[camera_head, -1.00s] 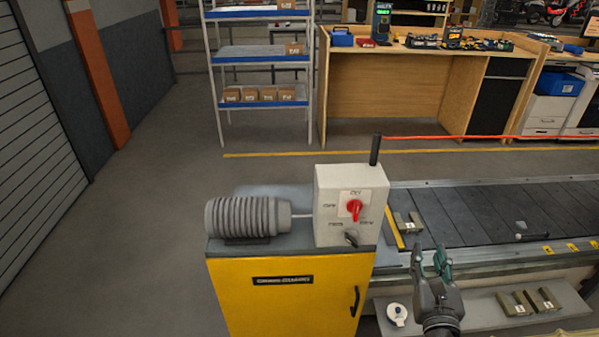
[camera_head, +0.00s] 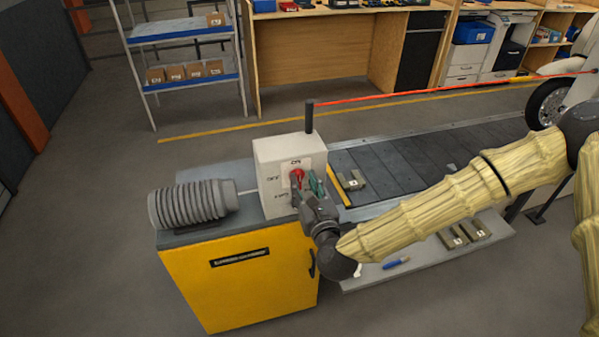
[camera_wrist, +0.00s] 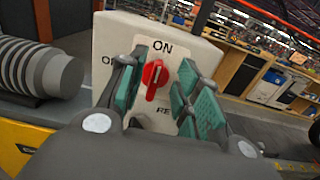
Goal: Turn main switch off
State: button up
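The main switch is a red rotary knob (camera_head: 297,177) on the front of a white control box (camera_head: 278,165) on the yellow cabinet (camera_head: 240,275). In the wrist view the red knob (camera_wrist: 155,78) sits below the "ON" label, its white mark pointing up toward that label. An "OFF" label, partly hidden, is at its left. My gripper (camera_head: 309,185) is right in front of the box. In the wrist view my gripper (camera_wrist: 158,90) is open, with green-padded fingers on both sides of the knob. I cannot tell whether they touch it. The lower selector is hidden by my gripper.
A ribbed grey motor (camera_head: 193,204) stands left of the box. A dark post (camera_head: 309,117) with a red cord rises behind it. The slat conveyor (camera_head: 420,155) runs to the right, with a metal part (camera_head: 351,181) on it. A blue-handled tool (camera_head: 396,263) lies on the lower shelf.

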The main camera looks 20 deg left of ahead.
aim_at(300, 176)
jog(key=shift+p+x, duration=0.4)
jog(key=shift+x, duration=1.3)
jog(key=shift+c, duration=0.2)
grip_shut()
